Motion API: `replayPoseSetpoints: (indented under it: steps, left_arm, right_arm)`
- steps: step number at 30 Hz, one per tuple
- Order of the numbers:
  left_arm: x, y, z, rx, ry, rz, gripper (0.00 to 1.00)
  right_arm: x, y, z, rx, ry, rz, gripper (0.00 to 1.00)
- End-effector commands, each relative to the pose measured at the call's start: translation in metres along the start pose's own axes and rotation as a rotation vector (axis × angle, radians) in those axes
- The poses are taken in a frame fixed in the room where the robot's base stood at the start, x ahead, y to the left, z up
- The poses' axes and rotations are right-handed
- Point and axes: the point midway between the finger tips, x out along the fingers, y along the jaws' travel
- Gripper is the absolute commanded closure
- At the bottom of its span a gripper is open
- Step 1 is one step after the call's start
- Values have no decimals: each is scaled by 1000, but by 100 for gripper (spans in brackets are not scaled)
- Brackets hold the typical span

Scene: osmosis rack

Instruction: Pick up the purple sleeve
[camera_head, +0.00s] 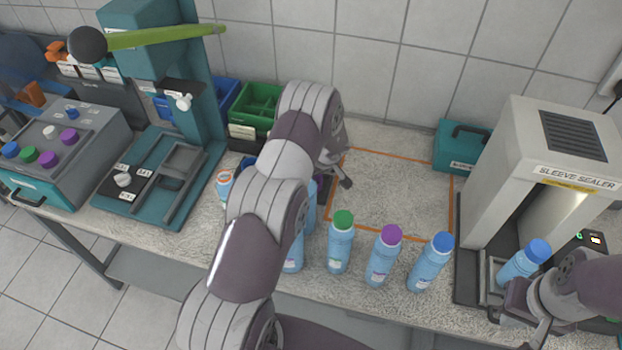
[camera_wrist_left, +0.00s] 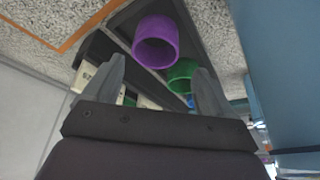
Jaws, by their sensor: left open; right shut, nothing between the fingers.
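The purple sleeve (camera_wrist_left: 156,42) is a short open ring in the left wrist view, standing in a dark holder (camera_wrist_left: 112,45) just beyond my left gripper (camera_wrist_left: 160,82). The left gripper is open, and the sleeve is ahead of its fingers, not between them. In the head view my left arm hides most of the holder, and the left gripper (camera_head: 340,172) shows only in part. My right gripper (camera_head: 510,322) is shut and empty at the lower right, close to a blue-capped bottle (camera_head: 522,264) at the sleeve sealer (camera_head: 540,150).
A green sleeve (camera_wrist_left: 183,74) and a blue one sit behind the purple sleeve. Bottles with green (camera_head: 340,244), purple (camera_head: 383,258) and blue (camera_head: 430,264) caps stand along the front edge. The orange-outlined area (camera_head: 400,190) is clear. A teal press (camera_head: 165,120) stands left.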

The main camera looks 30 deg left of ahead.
Motion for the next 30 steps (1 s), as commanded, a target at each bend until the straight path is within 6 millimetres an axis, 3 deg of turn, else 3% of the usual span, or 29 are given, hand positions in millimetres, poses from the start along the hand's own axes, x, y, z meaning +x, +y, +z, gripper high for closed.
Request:
replayPoseSetpoints:
  steps: [12,19,23,30]
  left_arm:
    - [63,3,4,-1,0,0,15]
    - [67,4,5,0,0,1,15]
    - [67,3,5,0,0,1,53]
    - [67,3,5,0,0,1,55]
  right_arm:
    - [-19,0,-2,0,0,0,100]
    - [-18,0,-2,0,0,0,100]
    - [-18,0,-2,0,0,0,100]
    - [-18,0,-2,0,0,0,100]
